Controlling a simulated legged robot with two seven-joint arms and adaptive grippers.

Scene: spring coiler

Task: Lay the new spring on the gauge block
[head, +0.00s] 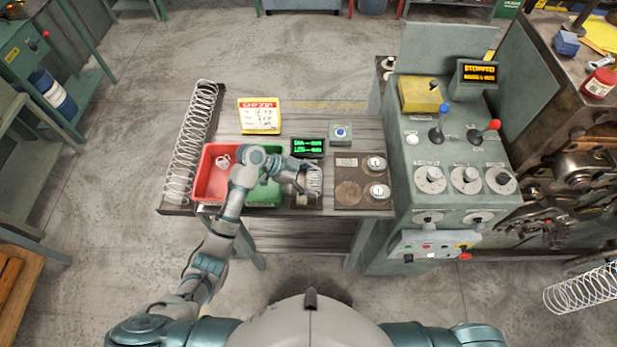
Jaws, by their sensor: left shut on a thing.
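A small pale coil spring (315,181) is at my left gripper (305,185), on the workbench. My left gripper is shut on it, with fingers partly hiding it. The spring is right over, or on, a dark block (307,201), which I take as the gauge block; I cannot tell whether they touch. Behind it stands a black display (308,147) with green text and dashes. My right gripper is out of view; only part of my right arm shows at the lower right.
A red bin (208,180) holds a small spring; a green bin (264,194) adjoins it. A long spring (190,140) lies along the bench's left edge. A plate (362,188) with dials is to the right, beside the control console (455,170). A yellow-red calendar (259,116) stands behind.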

